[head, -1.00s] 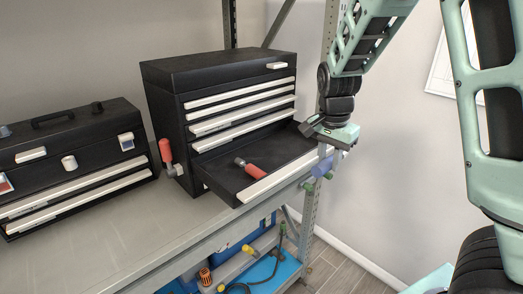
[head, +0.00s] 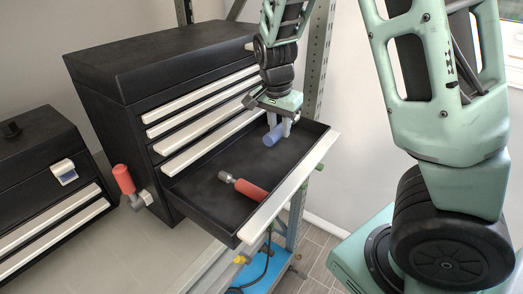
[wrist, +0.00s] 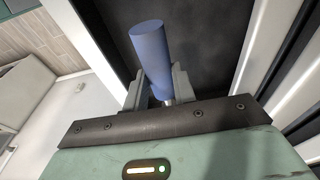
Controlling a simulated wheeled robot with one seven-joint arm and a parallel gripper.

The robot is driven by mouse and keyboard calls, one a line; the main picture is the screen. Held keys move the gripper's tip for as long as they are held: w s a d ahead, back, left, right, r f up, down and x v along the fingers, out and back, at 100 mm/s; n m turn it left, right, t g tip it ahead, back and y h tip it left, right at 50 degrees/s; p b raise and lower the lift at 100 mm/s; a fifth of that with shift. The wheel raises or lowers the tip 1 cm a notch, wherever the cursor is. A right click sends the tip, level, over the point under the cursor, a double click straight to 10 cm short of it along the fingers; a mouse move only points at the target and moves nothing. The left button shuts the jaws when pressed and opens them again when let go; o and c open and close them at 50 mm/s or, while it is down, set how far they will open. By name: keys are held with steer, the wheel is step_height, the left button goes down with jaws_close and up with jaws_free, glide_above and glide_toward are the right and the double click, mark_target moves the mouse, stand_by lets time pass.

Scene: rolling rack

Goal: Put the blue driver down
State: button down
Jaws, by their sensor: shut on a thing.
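The blue driver (head: 274,135) is held in my gripper (head: 281,124), over the far right part of the open drawer (head: 200,205) of the black tool chest. In the wrist view the blue handle (wrist: 151,55) stands out between the two fingers (wrist: 158,88), with the dark drawer floor behind it. The gripper is shut on it. I cannot tell whether the driver touches the drawer floor. A red-handled driver (head: 249,190) lies in the middle of the same drawer.
The black chest (head: 130,85) has shut drawers above the open one. A red-handled tool (head: 125,180) stands by its left side. A second black toolbox (head: 40,190) is at the left. The drawer floor between the red driver and my gripper is clear.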

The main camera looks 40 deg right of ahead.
mark_target(277, 129)
step_height(277, 129, down, 8)
steer(key=shift+r+p, duration=0.1)
steer(key=shift+p, duration=0.4)
steer(key=c, duration=1.1)
jaws_free()
steer(key=shift+c, duration=0.2)
steer(key=r, duration=0.4)
steer(key=a+r+b, duration=0.1)
steer(key=r, duration=0.3)
steer(key=s+a+r, duration=0.1)
steer(key=r, duration=0.3)
steer(key=shift+b, duration=0.4)
steer(key=s+a+n+y, duration=0.1)
steer(key=s+a+n, duration=0.45)
steer(key=a, duration=0.25)
steer(key=s+a+n+y, duration=0.1)
steer(key=s+a+n, duration=0.45)
steer(key=a, duration=0.35)
steer(key=s+a+f+n, duration=0.1)
steer(key=s+a+n, duration=0.4)
steer(key=s+n, duration=0.5)
steer(key=shift+s+a+f+n+g, duration=0.15)
steer(key=shift+s+a+n+g, duration=0.2)
steer(key=shift+s, duration=0.5)
